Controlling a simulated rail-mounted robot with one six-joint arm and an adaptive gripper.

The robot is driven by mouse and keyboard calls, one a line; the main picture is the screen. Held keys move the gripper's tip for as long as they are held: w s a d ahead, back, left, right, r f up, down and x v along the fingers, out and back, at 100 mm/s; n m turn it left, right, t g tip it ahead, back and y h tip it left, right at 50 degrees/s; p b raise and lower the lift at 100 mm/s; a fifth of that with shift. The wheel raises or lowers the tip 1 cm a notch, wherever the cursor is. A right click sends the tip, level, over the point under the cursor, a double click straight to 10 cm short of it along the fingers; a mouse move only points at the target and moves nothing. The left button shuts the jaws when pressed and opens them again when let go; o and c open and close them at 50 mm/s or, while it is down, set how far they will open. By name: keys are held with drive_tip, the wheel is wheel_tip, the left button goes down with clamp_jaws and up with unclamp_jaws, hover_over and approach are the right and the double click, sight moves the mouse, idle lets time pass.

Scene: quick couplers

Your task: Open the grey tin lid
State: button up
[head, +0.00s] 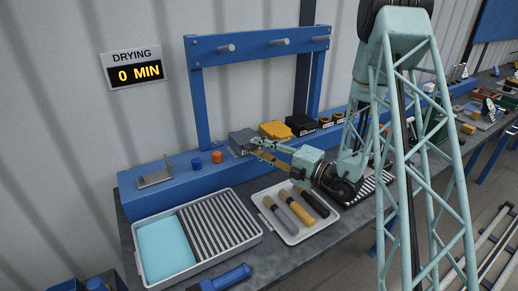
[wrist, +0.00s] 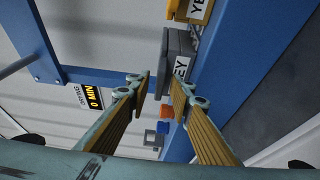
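The grey tin (head: 241,142) stands on the blue ledge at the back of the bench, at the left end of a row of tins. Its lid looks down. In the wrist view the grey tin (wrist: 179,45) shows beyond my fingertips, with a partly visible label on its front. My gripper (head: 256,147) is at the tin's front right side in the head view. In the wrist view my gripper (wrist: 163,84) has its two fingers apart, with nothing held between them. I cannot tell whether a fingertip touches the tin.
A yellow tin (head: 273,130) and a black tin (head: 301,124) stand to the right. Orange (head: 217,157) and blue (head: 197,163) small pieces stand to the left, near a metal bracket (head: 155,177). A tray of brushes (head: 269,215) and a ribbed tray (head: 160,279) lie in front. A blue frame (head: 200,110) rises behind.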

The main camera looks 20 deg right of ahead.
drive_tip(key=shift+c, duration=0.3)
clamp_jaws()
